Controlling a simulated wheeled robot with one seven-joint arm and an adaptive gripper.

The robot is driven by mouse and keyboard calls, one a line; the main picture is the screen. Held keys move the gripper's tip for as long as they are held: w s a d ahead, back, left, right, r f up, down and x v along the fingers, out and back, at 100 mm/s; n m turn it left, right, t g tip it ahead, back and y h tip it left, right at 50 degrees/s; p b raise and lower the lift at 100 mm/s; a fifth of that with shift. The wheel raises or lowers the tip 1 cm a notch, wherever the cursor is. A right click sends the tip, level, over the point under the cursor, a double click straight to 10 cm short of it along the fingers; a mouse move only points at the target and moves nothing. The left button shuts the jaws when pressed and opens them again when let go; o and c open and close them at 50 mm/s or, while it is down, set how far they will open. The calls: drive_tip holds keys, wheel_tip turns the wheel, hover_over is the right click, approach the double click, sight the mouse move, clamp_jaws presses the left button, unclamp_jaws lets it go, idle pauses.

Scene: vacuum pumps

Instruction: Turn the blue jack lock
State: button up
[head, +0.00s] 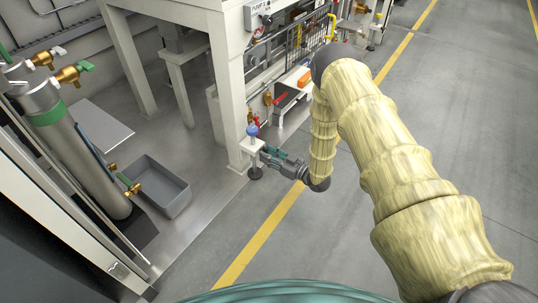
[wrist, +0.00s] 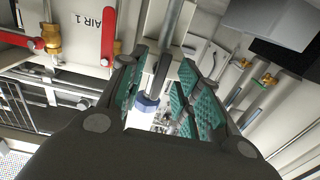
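The blue jack lock (head: 252,130) is a small blue knob on a white block at the low front corner of the white pump frame, above a dark round foot (head: 254,173). In the wrist view a blue collar (wrist: 147,103) shows on a grey rod, between the finger pads and nearer the left one. My gripper (head: 272,158) reaches in from the right, low beside the block. In the wrist view its teal-padded fingers (wrist: 160,88) stand apart, with nothing visibly clamped. I cannot tell whether a finger touches the collar.
The white frame post (head: 225,90) rises just behind the jack. Red-handled valves (wrist: 108,38) and an AIR 1 label lie at the upper left in the wrist view. A grey bin (head: 158,187) and gas cylinder (head: 80,150) stand left. The floor at right is clear.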

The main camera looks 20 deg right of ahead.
drive_tip(key=shift+s+d, duration=0.15)
drive_tip(key=shift+s, duration=0.05)
drive_tip(key=shift+s+d+p, duration=0.4)
drive_tip(key=shift+s+p, duration=0.05)
drive_tip(key=shift+s, duration=0.1)
drive_tip(key=shift+s+d, duration=0.1)
drive_tip(key=p+v, duration=0.2)
drive_tip(key=v, duration=0.3)
drive_tip(key=shift+s+d, duration=0.25)
drive_tip(key=shift+s, duration=0.05)
idle(0.4)
drive_tip(key=shift+a, duration=0.1)
idle(0.3)
